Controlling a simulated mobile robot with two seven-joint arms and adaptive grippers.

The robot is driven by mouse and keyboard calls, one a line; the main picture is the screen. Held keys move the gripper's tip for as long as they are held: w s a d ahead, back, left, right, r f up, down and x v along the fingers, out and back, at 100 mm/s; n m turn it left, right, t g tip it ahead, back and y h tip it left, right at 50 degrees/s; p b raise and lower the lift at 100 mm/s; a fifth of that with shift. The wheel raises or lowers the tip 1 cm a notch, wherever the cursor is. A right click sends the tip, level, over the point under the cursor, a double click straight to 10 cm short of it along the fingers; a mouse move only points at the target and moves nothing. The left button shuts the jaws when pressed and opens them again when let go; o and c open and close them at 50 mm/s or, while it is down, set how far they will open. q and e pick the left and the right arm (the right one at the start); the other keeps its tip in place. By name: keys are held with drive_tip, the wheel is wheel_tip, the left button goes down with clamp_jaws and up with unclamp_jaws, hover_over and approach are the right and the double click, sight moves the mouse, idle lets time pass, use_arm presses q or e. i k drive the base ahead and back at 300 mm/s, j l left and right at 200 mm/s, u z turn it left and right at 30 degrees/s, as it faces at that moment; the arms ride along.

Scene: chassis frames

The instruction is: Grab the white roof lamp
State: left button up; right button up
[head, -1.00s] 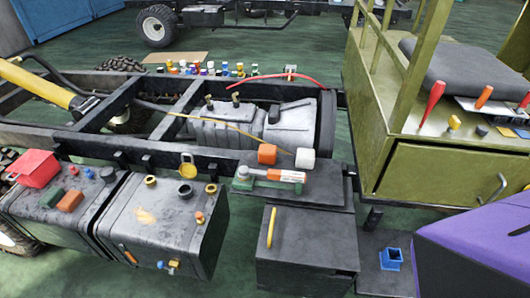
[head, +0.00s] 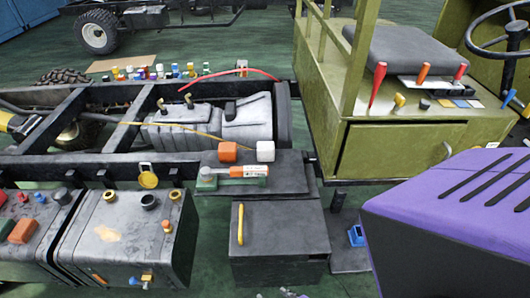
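A small white block-shaped lamp (head: 265,151), which looks like the white roof lamp, sits on the dark step plate (head: 285,182) beside the chassis, near the middle of the head view. A similar orange lamp (head: 228,152) stands just left of it, with a small gap between them. The white lamp is unobstructed.
A green tool with an orange and white cylinder (head: 250,171) lies in front of the lamps. A dark box with a yellow handle (head: 241,224) is below. A purple hood (head: 450,200) fills the right foreground. The olive cab (head: 400,150) stands behind right.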

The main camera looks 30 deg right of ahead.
sight(266, 150)
drive_tip(key=k+l, duration=0.3)
drive_tip(key=l, duration=0.2)
drive_tip(key=k+l+z, duration=0.15)
drive_tip(key=l+z, duration=0.25)
drive_tip(key=k+l+z, duration=0.1)
drive_tip(key=l+z, duration=0.15)
drive_tip(key=z, duration=0.2)
